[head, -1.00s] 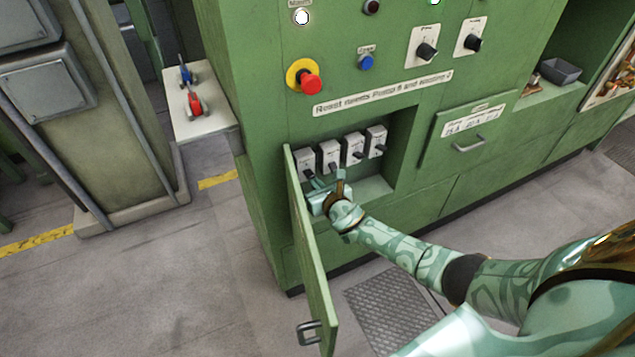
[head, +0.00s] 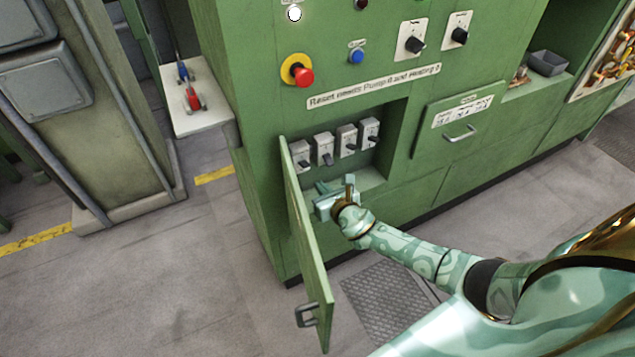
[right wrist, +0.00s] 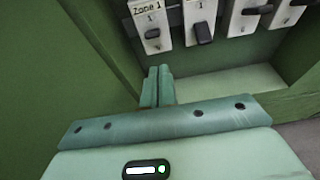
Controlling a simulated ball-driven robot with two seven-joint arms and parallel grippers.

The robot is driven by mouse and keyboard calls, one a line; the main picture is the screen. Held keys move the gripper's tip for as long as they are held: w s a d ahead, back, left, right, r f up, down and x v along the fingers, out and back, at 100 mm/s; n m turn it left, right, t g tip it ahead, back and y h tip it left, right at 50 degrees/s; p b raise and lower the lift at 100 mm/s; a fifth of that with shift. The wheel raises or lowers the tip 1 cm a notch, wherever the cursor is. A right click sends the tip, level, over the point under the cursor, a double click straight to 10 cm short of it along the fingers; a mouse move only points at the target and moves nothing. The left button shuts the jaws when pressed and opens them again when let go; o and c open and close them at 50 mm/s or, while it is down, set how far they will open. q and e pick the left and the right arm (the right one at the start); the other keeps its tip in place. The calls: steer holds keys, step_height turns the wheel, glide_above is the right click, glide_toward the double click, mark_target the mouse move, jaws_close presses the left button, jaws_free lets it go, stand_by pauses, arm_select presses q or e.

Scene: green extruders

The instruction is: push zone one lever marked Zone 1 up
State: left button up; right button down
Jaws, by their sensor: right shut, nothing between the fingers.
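The Zone 1 switch is the leftmost grey unit (head: 300,153) in the recess of the green cabinet. Its "Zone 1" label shows in the right wrist view, with its dark lever (right wrist: 152,33) low on the plate, below a mark "1". My right gripper (head: 322,187) is shut and empty, in front of the recess and below the switches. In the right wrist view its closed fingers (right wrist: 157,86) point toward the switch plates, below the Zone 1 lever and apart from it. My left gripper is not in view.
More switches (head: 346,140) stand to the right of Zone 1. The open green door (head: 305,250) stands just left of my right gripper. A red button (head: 303,76) sits above.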

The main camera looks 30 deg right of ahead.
steer(key=s+r, duration=0.1)
steer(key=s+r+p, duration=0.1)
steer(key=shift+s+a+r, duration=0.1)
steer(key=shift+s+a, duration=0.05)
steer(key=shift+s, duration=0.15)
stand_by(0.4)
